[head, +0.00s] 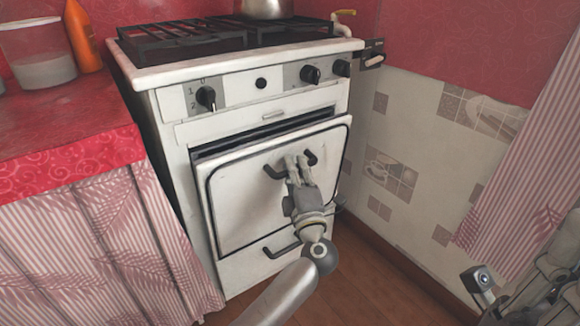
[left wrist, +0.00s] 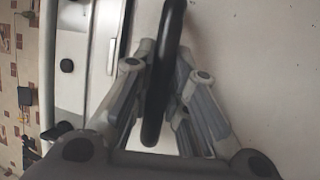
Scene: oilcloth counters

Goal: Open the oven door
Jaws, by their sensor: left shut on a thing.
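The white oven door (head: 250,205) is slightly ajar, with a dark gap along its top edge where it leans out from the oven (head: 165,135). My left gripper (head: 298,161) is at the upper part of the door, shut on the black door handle (head: 273,173). In the left wrist view the black handle (left wrist: 165,75) runs between the two fingers. The gripper hides the middle of the handle in the head view. Grey parts of my right arm show at the lower right edge; its gripper's jaw state is unclear.
A red-covered counter (head: 70,145) with a striped curtain (head: 100,245) stands close on the left. A lower drawer handle (head: 282,249) sits below the door. A tiled wall (head: 420,160) is on the right. Some wooden floor (head: 370,285) is free in front. A pot (head: 264,8) stands on the stove.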

